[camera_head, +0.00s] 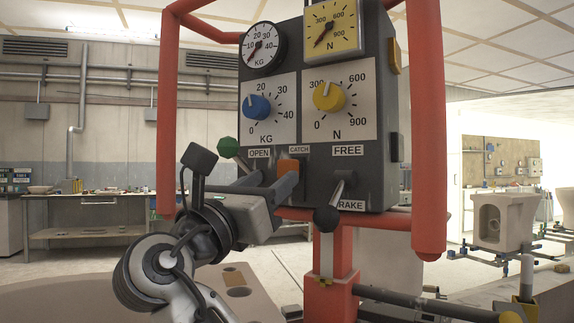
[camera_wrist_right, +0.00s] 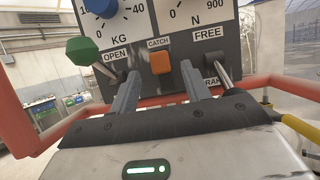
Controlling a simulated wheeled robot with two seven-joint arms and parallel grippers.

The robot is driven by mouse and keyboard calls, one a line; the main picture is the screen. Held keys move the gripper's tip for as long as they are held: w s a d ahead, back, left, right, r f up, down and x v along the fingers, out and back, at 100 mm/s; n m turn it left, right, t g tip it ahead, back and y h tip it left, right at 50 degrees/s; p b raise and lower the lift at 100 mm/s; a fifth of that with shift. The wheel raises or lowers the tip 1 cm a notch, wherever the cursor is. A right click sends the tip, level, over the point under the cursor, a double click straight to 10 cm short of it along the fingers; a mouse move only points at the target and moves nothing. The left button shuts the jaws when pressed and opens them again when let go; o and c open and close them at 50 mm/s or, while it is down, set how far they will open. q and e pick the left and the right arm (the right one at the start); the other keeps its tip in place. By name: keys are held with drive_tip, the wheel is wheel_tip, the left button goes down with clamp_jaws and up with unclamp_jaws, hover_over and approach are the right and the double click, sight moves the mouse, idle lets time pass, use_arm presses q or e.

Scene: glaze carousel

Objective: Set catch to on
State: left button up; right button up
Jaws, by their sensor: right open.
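The catch is an orange rocker switch (camera_head: 289,166) under the CATCH label on the dark control box (camera_head: 372,120). In the right wrist view the orange switch (camera_wrist_right: 161,63) shows between my finger tips, beyond them. I cannot tell which way it is rocked. My right gripper (camera_head: 275,177) is open and empty, in front of the lower part of the box. In the wrist view its two grey fingers (camera_wrist_right: 159,82) stand apart, one on each side of the switch. In the head view a finger partly covers the switch. My left gripper is not in view.
A green-knobbed lever (camera_head: 228,147) by the OPEN label is just left of my fingers. A black-knobbed lever (camera_head: 326,218) by FREE and BRAKE is to the right. Blue (camera_head: 257,107) and yellow (camera_head: 329,96) dials sit above. A red tube frame (camera_head: 426,130) surrounds the box.

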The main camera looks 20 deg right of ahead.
sight(284, 170)
drive_tip(key=x, duration=0.6)
